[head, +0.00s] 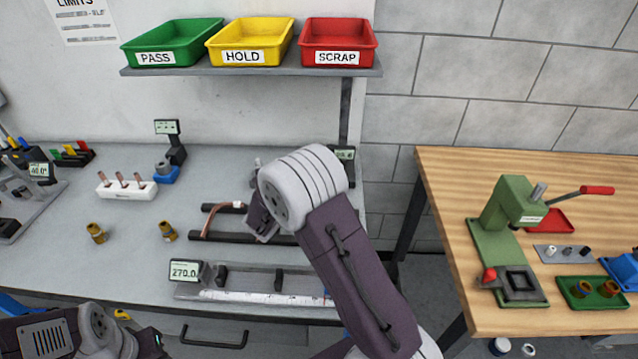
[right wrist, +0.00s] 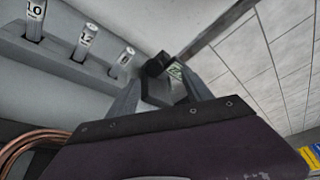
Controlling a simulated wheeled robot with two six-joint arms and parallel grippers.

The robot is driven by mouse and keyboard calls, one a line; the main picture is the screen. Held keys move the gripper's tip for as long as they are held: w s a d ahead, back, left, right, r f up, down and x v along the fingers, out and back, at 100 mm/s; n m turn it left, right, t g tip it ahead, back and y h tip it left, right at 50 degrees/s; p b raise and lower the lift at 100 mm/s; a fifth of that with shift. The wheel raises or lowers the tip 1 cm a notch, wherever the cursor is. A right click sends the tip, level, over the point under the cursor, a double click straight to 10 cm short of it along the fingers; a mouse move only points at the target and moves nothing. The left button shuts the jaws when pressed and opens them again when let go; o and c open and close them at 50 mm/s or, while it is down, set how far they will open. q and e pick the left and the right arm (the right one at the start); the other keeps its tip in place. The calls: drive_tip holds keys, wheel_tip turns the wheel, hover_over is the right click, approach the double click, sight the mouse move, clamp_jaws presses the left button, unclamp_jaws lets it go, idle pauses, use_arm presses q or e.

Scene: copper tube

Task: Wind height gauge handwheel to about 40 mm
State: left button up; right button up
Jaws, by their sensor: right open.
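The height gauge is mostly hidden behind my right arm in the head view; a small display (head: 343,153), too small to read, shows just right of the wrist. In the right wrist view a dark round knob (right wrist: 157,66), probably the handwheel, stands beside a green-lit display (right wrist: 177,75) and a grey block. My right gripper (right wrist: 162,84) is open, its two fingers pointing toward the knob and block; contact cannot be told. In the head view the right gripper (head: 262,220) is partly hidden by its own wrist. My left arm is at the lower left, its fingers not clearly seen.
Dark rails with a copper tube (head: 222,207) lie beside the right gripper. A long gauge with a 270.0 display (head: 185,271) lies in front. A rack of numbered pins (right wrist: 75,55) and copper coils (right wrist: 25,145) are close by. Green, yellow and red trays sit on the shelf (head: 250,71) above.

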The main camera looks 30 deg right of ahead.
drive_tip(key=shift+a+f, duration=0.15)
drive_tip(key=shift+f, duration=0.4)
drive_tip(key=shift+a+f, duration=0.15)
drive_tip(key=shift+f, duration=0.35)
drive_tip(key=shift+s+r, duration=0.1)
drive_tip(key=shift+r, duration=0.1)
drive_tip(key=shift+d+r, duration=0.1)
drive_tip(key=shift+d, duration=0.05)
drive_tip(key=x, duration=0.8)
drive_tip(key=shift+w+d+p, duration=0.25)
drive_tip(key=shift+p, duration=0.1)
drive_tip(key=shift+f, duration=0.25)
clamp_jaws()
use_arm(q)
drive_tip(key=shift+s+f, duration=0.1)
drive_tip(key=shift+s, duration=0.05)
drive_tip(key=shift+f, duration=0.1)
